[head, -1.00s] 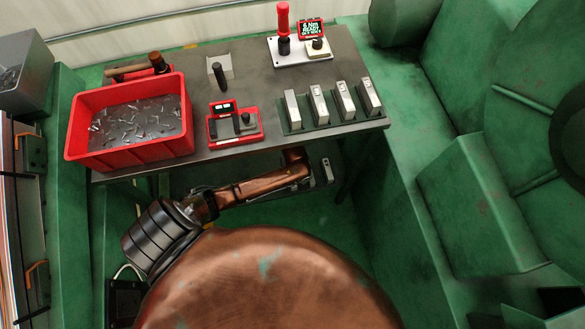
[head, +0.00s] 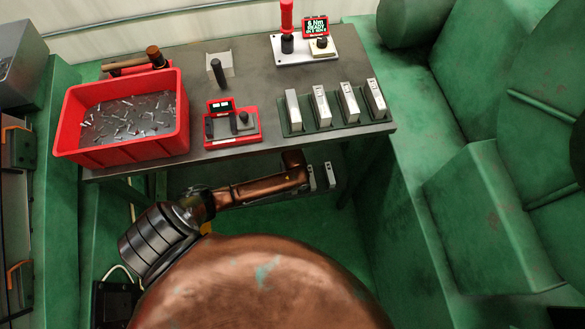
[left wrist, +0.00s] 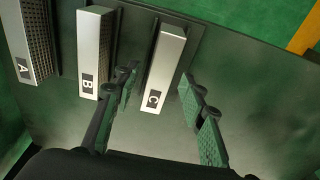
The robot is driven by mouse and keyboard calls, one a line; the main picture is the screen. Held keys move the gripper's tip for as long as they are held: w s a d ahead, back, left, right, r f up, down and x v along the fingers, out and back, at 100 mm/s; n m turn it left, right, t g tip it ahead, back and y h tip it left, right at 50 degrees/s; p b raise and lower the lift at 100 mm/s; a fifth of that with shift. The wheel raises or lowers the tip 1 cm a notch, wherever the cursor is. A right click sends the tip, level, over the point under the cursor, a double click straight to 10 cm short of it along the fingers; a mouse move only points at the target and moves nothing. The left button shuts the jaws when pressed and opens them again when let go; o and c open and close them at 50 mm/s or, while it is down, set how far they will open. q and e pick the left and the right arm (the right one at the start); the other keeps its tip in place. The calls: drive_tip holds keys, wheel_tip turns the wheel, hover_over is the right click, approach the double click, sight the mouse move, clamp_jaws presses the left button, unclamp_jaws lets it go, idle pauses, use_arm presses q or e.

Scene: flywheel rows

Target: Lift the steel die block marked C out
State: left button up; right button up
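In the left wrist view, the steel die block marked C (left wrist: 164,68) stands in a dark green holder, its label at the near end. My left gripper (left wrist: 158,80) is open, one finger on each side of block C. The left finger is in the gap between B and C; the right finger is clear of C's right side. I see no firm contact. Die blocks B (left wrist: 95,50) and A (left wrist: 34,42) stand to the left. In the head view my left arm reaches in front of the table and its gripper is not clearly seen. My right gripper is not in view.
On the table (head: 190,68) are several upright steel blocks in a green rack (head: 340,124), a red bin of metal pieces (head: 68,110), a red device (head: 232,141) and a white-based tool stand (head: 292,57). Two small grey pieces (head: 330,174) show beside my arm's end, unclear.

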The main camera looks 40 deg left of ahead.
use_arm(q)
clamp_jaws()
idle(0.5)
drive_tip(key=shift+r, duration=0.15)
drive_tip(key=shift+w+r, duration=0.1)
drive_tip(key=shift+r, duration=0.05)
drive_tip(key=r+p, duration=0.2)
drive_tip(key=r, duration=0.1)
drive_tip(key=shift+s+d+r, duration=0.2)
drive_tip(key=shift+r, duration=0.1)
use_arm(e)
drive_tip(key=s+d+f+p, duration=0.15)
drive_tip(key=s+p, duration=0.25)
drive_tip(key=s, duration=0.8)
use_arm(q)
drive_tip(key=s+d+r+p, duration=0.8)
drive_tip(key=s+r, duration=0.2)
drive_tip(key=r, duration=0.2)
drive_tip(key=shift+s+d, duration=0.2)
drive_tip(key=shift+s, duration=0.05)
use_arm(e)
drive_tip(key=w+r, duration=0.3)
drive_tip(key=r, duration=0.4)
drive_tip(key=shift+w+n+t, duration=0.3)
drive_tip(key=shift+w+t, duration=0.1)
